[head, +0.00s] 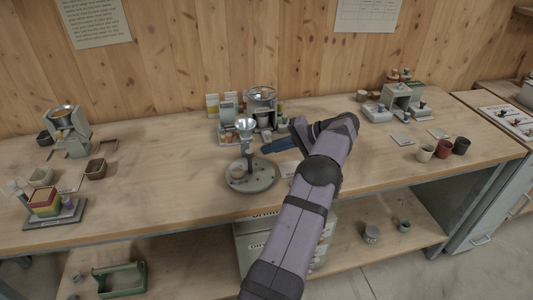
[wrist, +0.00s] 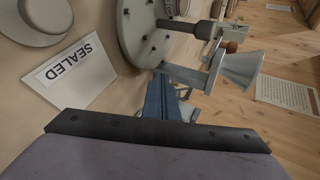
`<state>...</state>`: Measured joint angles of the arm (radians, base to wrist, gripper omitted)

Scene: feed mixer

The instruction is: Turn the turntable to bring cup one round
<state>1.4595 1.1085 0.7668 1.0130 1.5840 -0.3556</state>
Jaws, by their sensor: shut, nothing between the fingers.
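A post with a silver funnel (head: 246,126) stands at the disc's back. My gripper (head: 268,146), with blue fingers, is shut and empty, right of the funnel post and behind the disc. In the wrist view the fingers (wrist: 163,98) point toward the edge of the turntable (wrist: 138,38), near the funnel (wrist: 236,70). Contact cannot be told.
A plate marked SEALED (wrist: 78,72) lies beside the turntable. A grey machine (head: 262,108) stands behind it. Another machine (head: 70,130) is at left, a grey stand (head: 397,98) at right. Several cups, including a red one (head: 443,148), stand at right. The bench left of the turntable is clear.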

